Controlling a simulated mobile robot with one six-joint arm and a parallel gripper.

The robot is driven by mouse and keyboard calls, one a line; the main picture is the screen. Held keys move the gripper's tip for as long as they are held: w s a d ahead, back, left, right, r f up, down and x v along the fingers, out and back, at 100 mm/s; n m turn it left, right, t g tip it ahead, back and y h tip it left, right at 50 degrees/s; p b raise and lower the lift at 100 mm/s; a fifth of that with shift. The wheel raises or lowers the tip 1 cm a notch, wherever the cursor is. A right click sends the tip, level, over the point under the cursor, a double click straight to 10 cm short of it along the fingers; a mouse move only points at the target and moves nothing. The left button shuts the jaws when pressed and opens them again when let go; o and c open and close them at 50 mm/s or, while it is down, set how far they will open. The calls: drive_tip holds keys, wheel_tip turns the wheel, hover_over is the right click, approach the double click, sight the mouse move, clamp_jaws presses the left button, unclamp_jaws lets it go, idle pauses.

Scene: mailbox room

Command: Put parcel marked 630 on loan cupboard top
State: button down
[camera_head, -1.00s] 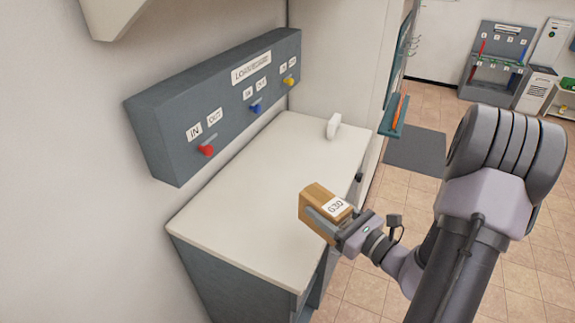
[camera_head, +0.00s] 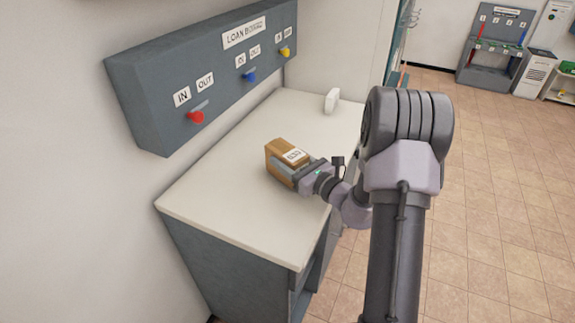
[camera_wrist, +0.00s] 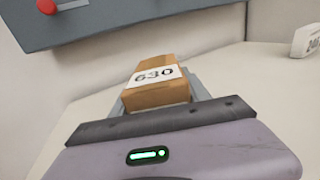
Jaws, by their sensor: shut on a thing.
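The parcel (camera_head: 285,158) is a small brown box with a white label. In the wrist view the label on the parcel (camera_wrist: 155,84) reads 630. My gripper (camera_head: 293,171) is shut on it, with a finger along each side. The cupboard top (camera_head: 225,200) is a pale flat surface on a grey cupboard. The parcel and gripper are over its middle part; whether the parcel touches the top or is just above it I cannot tell. The pale top also shows around the gripper in the wrist view (camera_wrist: 95,112).
A grey loan board (camera_head: 150,95) with red, blue and yellow knobs hangs on the wall behind the top. A small white object (camera_head: 332,100) stands at the top's far end. The top's near left part is bare. Tiled floor lies open to the right.

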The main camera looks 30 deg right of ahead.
drive_tip(key=shift+f, duration=0.5)
drive_tip(key=c, duration=0.5)
unclamp_jaws()
drive_tip(key=p+v, duration=0.2)
drive_tip(key=v, duration=1)
drive_tip(key=shift+d, duration=0.1)
